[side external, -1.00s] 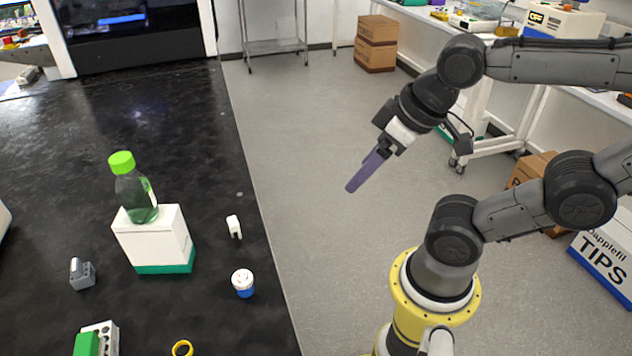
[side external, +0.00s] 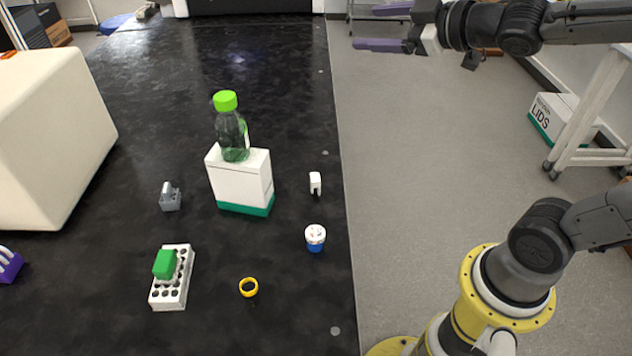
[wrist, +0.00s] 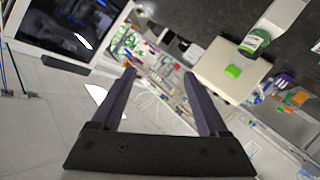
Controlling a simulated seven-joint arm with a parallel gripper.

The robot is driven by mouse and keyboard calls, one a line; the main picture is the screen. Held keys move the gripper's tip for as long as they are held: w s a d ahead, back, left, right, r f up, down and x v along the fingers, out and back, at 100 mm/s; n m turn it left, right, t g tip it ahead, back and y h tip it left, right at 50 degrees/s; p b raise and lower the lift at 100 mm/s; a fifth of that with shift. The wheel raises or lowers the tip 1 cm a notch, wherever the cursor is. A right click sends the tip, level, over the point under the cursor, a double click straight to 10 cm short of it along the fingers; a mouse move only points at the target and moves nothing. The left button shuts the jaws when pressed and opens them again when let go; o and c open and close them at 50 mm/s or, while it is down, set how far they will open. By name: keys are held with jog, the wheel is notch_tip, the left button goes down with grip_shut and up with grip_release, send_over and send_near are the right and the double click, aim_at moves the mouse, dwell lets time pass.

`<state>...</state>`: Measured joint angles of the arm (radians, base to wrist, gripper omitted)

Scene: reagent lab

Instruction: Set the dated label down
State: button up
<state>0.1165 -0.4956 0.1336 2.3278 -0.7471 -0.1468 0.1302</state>
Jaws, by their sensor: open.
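My gripper (side external: 376,27) is high at the top of the side view, right of the dark bench and above the grey floor. Its two purple fingers are apart with nothing between them. They also show open and empty in the wrist view (wrist: 159,74). I cannot make out a dated label in either view. A green-capped bottle (side external: 232,135) stands upright on a white box (side external: 240,177) with a green base. A pale strip shows on the bottle's right side, but no writing is readable. The bottle also appears in the wrist view (wrist: 255,42).
A cream block (side external: 50,140) fills the left.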

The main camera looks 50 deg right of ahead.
jog(key=w+a+f+n+y, duration=0.2)
jog(key=w+f+n+y, duration=0.15)
jog(key=w, duration=0.25)
jog(key=g+y, duration=0.7)
jog(key=y, duration=0.1)
send_near(318, 176)
jog(key=shift+n+h, duration=0.25)
jog(key=x, duration=0.5)
jog(key=shift+s+a+f, duration=0.2)
jog(key=shift+s, duration=0.15)
jog(key=shift+w+x, duration=0.25)
jog(key=shift+x, duration=2.4)
jog(key=shift+d+r, duration=0.1)
jog(key=shift+d, duration=0.05)
grip_shut()
